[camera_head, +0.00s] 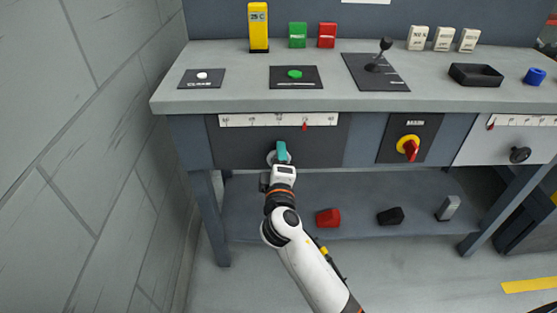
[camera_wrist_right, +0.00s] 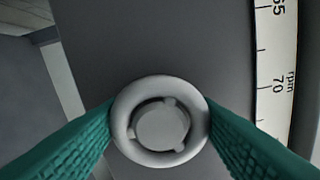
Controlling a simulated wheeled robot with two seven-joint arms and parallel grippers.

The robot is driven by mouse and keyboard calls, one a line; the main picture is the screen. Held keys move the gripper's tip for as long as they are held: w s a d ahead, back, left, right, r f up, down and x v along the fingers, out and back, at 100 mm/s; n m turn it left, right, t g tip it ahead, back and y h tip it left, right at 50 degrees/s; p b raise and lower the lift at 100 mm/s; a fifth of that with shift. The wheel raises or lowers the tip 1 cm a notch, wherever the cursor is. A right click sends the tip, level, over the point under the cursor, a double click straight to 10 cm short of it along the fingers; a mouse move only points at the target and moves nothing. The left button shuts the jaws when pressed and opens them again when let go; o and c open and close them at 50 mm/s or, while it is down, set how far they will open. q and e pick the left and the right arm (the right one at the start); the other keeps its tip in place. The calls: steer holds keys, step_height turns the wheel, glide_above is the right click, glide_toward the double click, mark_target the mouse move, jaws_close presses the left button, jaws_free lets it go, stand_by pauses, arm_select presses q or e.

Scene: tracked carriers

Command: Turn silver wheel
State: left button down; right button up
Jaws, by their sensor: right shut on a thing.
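The silver wheel (camera_wrist_right: 160,92) is a pale ring with a round hub and short spokes, set on a dark panel. In the right wrist view both teal fingers of my right gripper (camera_wrist_right: 160,135) press on opposite sides of its rim. In the head view my right gripper (camera_head: 281,152) reaches the panel below the bench top and covers most of the silver wheel (camera_head: 270,157). A scale (camera_head: 280,120) with a red pointer right of its middle sits above the wheel. My left gripper is not in view.
A red and yellow switch (camera_head: 408,148) and a black wheel (camera_head: 520,154) under another scale are to the right. A lever (camera_head: 378,60) and buttons are on the bench top (camera_head: 215,99). Loose blocks lie on the lower shelf (camera_head: 360,218). A wall is at left.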

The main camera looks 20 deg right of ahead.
steer(key=o, duration=1)
steer(key=shift+c, duration=0.2)
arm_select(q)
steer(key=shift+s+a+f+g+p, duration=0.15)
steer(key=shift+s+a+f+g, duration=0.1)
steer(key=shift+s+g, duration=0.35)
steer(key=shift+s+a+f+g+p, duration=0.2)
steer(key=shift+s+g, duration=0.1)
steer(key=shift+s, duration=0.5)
arm_select(e)
steer(key=v, duration=1.2)
